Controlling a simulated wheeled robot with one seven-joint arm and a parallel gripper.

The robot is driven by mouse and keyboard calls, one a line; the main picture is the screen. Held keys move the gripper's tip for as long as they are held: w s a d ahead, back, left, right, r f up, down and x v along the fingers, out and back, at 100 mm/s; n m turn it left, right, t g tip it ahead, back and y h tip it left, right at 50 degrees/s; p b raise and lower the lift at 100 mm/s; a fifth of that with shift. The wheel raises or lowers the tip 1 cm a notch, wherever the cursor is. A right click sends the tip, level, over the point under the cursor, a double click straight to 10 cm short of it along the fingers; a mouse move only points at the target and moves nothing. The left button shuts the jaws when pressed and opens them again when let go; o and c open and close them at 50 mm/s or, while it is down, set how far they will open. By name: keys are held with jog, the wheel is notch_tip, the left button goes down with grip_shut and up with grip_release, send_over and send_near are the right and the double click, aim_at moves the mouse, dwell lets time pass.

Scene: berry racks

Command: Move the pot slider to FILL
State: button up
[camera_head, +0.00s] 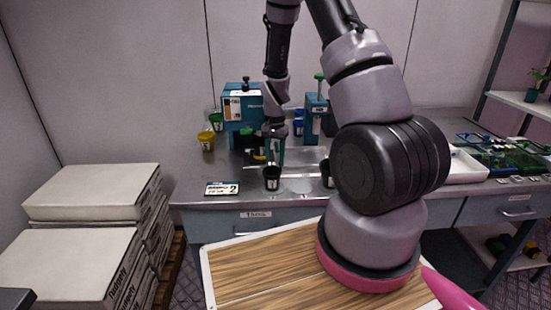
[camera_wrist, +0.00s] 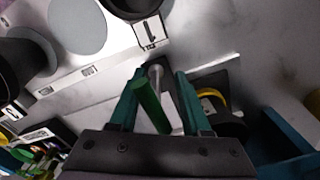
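My gripper (camera_head: 275,150) reaches down in front of the left teal machine (camera_head: 240,107), just behind a black pot (camera_head: 272,179) on the metal bench. In the wrist view my gripper (camera_wrist: 158,75) has its two teal fingers apart. A green handle (camera_wrist: 150,107) on a thin metal rod (camera_wrist: 155,75) lies between them, nearer the left finger, with a gap on the right. I cannot tell if it touches a finger. A black part with a white "1" label (camera_wrist: 150,33) is just beyond the fingertips. No FILL mark is readable.
A second teal machine (camera_head: 314,118) with a green knob stands to the right. A card marked 2 (camera_head: 222,188) lies on the bench's left front. Yellow (camera_head: 206,140) and green (camera_head: 216,121) cups stand left of the machine. A white tray (camera_head: 467,166) is at right.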

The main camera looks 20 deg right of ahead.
jog(key=shift+r, duration=0.1)
notch_tip(320, 180, up, 11)
jog(key=shift+f, duration=0.2)
dwell(0.4)
jog(key=shift+r, duration=0.2)
jog(key=s+r+n+t, duration=0.1)
jog(key=s+r, duration=0.2)
jog(key=r, duration=0.3)
jog(key=s+a+r+t+y, duration=0.1)
jog(key=s+r, duration=0.1)
jog(key=r, duration=0.4)
jog(key=s+r+n+t, duration=0.1)
jog(key=s+r, duration=0.2)
jog(key=r, duration=0.2)
jog(key=s+a+r+n+t+y, duration=0.1)
jog(key=s+r+t, duration=0.3)
jog(key=s+r, duration=0.6)
jog(key=s+a+n, duration=0.1)
jog(key=s, duration=0.3)
jog(key=shift+s+r, duration=0.2)
jog(key=shift+r, duration=0.1)
